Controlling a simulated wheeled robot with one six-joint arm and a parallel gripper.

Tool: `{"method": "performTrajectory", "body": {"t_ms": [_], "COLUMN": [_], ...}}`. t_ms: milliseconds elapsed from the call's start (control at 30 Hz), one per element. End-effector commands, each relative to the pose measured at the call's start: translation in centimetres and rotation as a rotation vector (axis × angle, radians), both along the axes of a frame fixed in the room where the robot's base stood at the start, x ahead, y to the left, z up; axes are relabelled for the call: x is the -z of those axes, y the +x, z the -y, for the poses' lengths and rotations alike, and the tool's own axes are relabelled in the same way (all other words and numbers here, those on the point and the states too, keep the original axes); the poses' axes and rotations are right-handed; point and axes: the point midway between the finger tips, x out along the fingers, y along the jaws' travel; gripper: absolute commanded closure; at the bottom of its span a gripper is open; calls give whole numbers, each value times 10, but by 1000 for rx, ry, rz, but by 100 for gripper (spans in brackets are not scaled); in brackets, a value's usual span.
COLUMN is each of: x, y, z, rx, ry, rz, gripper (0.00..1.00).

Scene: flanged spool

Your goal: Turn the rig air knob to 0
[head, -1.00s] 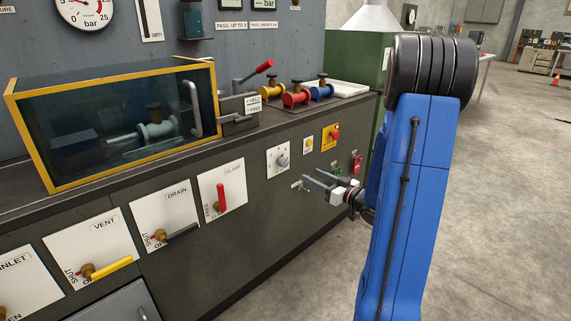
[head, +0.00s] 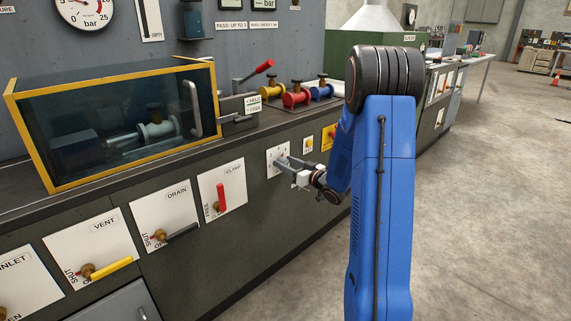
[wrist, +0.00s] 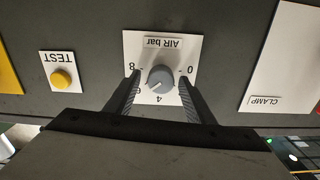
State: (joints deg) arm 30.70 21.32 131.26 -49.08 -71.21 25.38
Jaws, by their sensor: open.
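The air knob (wrist: 161,77) is a grey round knob on a white plate (wrist: 184,44) marked "AIR bar", seen upside down in the wrist view. Its pale pointer line aims lower left in that view, toward the partly hidden mark between 4 and 8, away from 0 at the right. My gripper (wrist: 160,74) is open, one finger on each side of the knob; I cannot tell whether they touch it. In the head view my gripper (head: 284,162) is at the air plate (head: 271,166) and partly covers the knob.
A yellow TEST button (wrist: 61,79) sits beside the air plate. The CLAMP panel with its red lever (head: 221,197) is on the other side. DRAIN (head: 165,216) and VENT (head: 92,248) panels lie farther left. The floor at right is clear.

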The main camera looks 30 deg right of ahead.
Motion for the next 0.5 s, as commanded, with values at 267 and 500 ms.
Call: {"method": "performTrajectory", "body": {"t_ms": [267,500], "x": [0,0], "y": [6,5], "z": [-2,-2], "rx": [-1,-1], "ry": [0,0], "rz": [0,0], "gripper": [51,80]}}
